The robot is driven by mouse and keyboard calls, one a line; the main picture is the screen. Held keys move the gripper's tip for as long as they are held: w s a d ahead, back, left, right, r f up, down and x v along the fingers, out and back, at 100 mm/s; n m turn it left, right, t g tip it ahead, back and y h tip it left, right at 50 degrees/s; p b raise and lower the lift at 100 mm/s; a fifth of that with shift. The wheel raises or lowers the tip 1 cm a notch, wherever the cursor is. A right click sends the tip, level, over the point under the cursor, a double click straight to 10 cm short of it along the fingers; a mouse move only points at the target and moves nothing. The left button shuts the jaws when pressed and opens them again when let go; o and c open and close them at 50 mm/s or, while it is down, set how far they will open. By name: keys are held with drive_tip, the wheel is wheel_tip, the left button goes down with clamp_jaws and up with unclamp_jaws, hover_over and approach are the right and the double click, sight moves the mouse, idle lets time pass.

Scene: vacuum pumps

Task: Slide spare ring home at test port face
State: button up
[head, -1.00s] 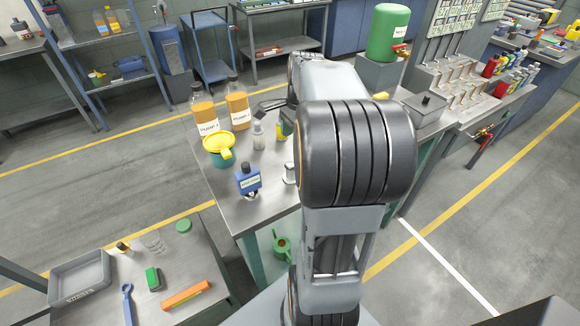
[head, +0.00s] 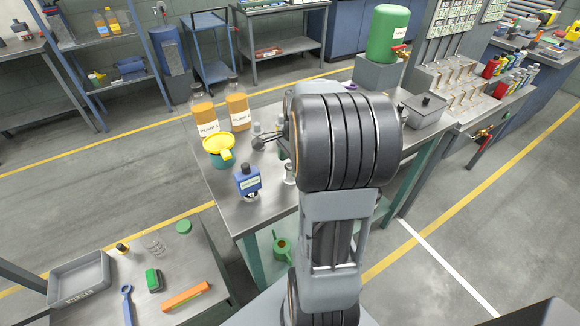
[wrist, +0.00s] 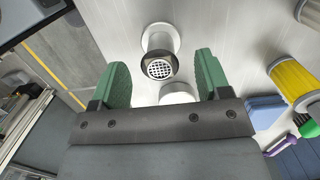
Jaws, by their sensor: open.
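In the wrist view a pale metal test port (wrist: 160,40) stands up from the bench on a round flange. A dark ring with a round mesh centre (wrist: 159,68) shows at its near end; I cannot tell whether it sits flush on the face. My gripper (wrist: 158,75) is open, its two green fingers apart to the left and right of the ring, touching nothing that I can see. A short white cylinder (wrist: 177,93) shows below the ring, partly hidden by my gripper.
In the wrist view a yellow-banded container (wrist: 297,82) and a blue block (wrist: 264,111) are at the right.

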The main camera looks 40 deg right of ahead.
drive_tip(key=c, duration=1)
drive_tip(key=shift+r, duration=0.1)
